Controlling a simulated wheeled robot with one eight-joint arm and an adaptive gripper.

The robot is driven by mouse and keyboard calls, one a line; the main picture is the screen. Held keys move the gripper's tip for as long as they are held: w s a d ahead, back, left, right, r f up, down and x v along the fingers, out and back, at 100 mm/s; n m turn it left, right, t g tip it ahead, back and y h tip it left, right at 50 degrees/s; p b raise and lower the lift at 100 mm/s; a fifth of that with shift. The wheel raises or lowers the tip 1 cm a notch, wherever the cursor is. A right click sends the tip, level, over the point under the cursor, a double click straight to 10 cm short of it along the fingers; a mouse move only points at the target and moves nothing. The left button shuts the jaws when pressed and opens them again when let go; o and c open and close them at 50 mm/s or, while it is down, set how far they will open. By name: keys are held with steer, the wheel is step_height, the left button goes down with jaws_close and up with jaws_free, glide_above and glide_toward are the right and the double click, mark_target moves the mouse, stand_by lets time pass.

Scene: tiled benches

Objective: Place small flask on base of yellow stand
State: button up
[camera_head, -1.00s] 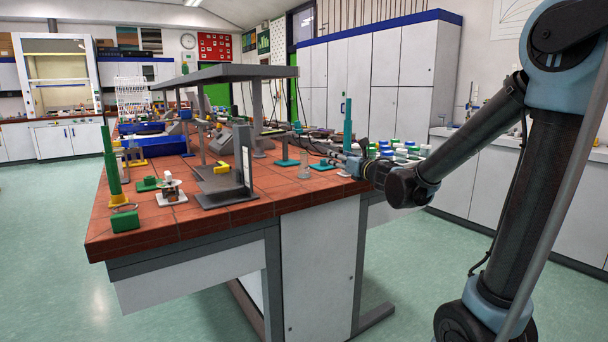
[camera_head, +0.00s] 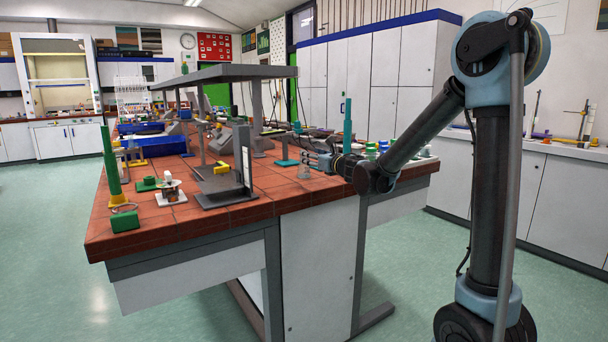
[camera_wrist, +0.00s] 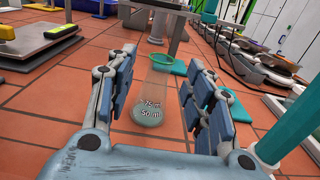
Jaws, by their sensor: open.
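The small flask (camera_head: 304,172) is clear glass and stands near the right part of the tiled bench. In the wrist view the flask (camera_wrist: 153,95), with dark volume marks, lies between my two blue-padded fingers. My gripper (camera_wrist: 160,65) is open, with gaps visible beside the flask. In the head view my gripper (camera_head: 312,159) is low over the bench at the flask. A yellow base (camera_head: 137,163) shows at the back left of the bench. I cannot tell which is the yellow stand.
A grey raised shelf (camera_head: 225,73) spans the bench left of my gripper. A grey scale-like stand (camera_head: 220,192) with a yellow block is below it. A teal upright rod (camera_head: 347,125) stands close behind my wrist. Bare tiles (camera_head: 270,205) lie in front.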

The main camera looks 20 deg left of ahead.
mark_target(304, 165)
steer(key=shift+f+x, duration=0.15)
steer(key=shift+x, duration=1.5)
steer(key=shift+f+x, duration=0.1)
steer(key=shift+x, duration=1.55)
steer(key=shift+w+d, duration=0.15)
steer(key=shift+d, duration=0.05)
jaws_close()
